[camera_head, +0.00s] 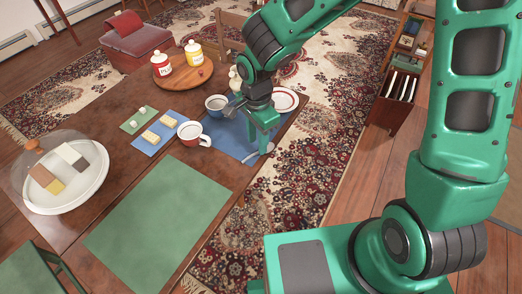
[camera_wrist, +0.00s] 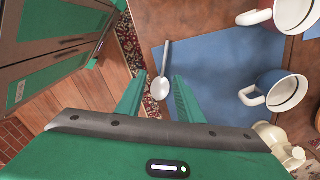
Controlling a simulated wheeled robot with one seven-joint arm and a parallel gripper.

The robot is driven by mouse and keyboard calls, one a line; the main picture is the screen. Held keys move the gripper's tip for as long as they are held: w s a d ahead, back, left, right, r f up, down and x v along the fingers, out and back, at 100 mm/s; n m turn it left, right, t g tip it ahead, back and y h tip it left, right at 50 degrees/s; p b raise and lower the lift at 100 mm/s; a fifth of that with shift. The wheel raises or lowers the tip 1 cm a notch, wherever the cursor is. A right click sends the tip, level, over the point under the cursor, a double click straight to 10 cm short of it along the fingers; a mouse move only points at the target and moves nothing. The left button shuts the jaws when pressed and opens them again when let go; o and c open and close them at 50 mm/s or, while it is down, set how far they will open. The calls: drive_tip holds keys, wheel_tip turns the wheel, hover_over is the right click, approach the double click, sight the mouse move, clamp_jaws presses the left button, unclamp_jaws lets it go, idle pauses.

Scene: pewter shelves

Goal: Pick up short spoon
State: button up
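The short spoon shows in the wrist view, with a pale bowl (camera_wrist: 161,88) and a grey handle running up the picture. It lies on a blue place mat (camera_wrist: 215,65) near the mat's edge, by the edge of the wooden table. My gripper (camera_wrist: 162,76) is open. Its two green fingers are spread to either side of the spoon's bowl, and nothing is seen held between them. In the head view my gripper (camera_head: 264,144) points down over the right edge of the table, above the blue mat (camera_head: 232,136).
A white plate with a red rim (camera_head: 284,99) is behind my gripper. A glass-domed platter (camera_head: 75,200) and green mat (camera_head: 160,220) lie left. The rug (camera_head: 310,160) is beyond the table edge.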

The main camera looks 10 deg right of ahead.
sight(256, 152)
drive_tip(key=shift+w+a+f, duration=0.1)
drive_tip(key=shift+w+f, duration=0.05)
drive_tip(key=shift+f, duration=1.1)
drive_tip(key=shift+w+a+f, duration=0.1)
drive_tip(key=shift+w+f, duration=0.05)
drive_tip(key=shift+f, duration=1.05)
clamp_jaws()
